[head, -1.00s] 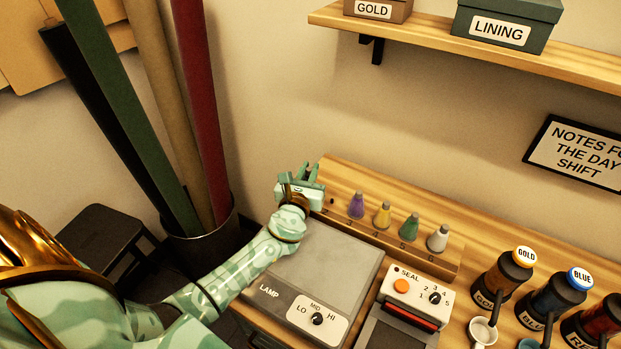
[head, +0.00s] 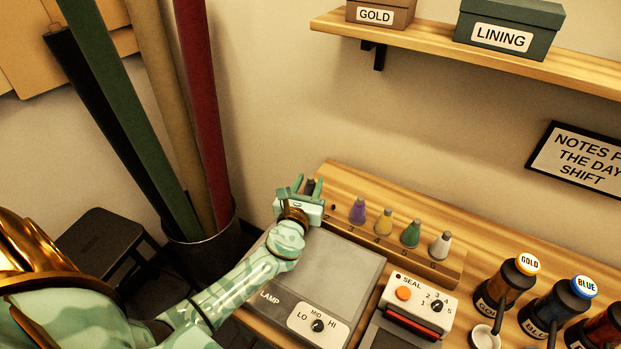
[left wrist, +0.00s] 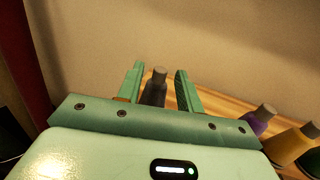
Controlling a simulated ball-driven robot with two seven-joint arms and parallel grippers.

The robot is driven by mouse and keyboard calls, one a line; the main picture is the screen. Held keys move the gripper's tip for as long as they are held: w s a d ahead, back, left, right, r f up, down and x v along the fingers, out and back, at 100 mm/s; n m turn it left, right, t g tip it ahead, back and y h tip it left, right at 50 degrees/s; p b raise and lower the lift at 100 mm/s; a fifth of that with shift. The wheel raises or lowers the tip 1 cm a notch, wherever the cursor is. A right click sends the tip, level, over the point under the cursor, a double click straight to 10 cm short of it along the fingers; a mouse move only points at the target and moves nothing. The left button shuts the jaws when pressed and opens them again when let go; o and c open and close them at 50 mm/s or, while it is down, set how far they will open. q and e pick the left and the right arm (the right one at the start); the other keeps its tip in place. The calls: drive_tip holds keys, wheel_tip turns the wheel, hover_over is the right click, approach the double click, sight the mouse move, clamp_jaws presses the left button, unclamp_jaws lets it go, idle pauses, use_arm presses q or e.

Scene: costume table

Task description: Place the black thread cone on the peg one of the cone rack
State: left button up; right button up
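The black thread cone (left wrist: 155,90) stands between the two fingers of my left gripper (left wrist: 160,88) in the left wrist view. A gap shows between the cone and the right finger, so the gripper looks open around it. In the head view the dark cone (head: 309,186) shows between the fingers of my left gripper (head: 308,187), beyond the left end of the cone rack (head: 437,268). Its base is hidden by the gripper. A small dark spot (head: 333,207) shows on the rack's left end, with no cone on it. My right gripper is out of view.
The rack holds a purple cone (head: 358,211), a yellow cone (head: 383,222), a green cone (head: 411,233) and a white cone (head: 440,246). A grey lamp box (head: 335,270) lies before it, with a seal device (head: 420,300) to its right. Tall rolls (head: 205,120) stand at left.

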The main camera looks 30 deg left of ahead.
use_arm(q)
drive_tip(key=v, duration=1)
drive_tip(key=shift+r, duration=0.15)
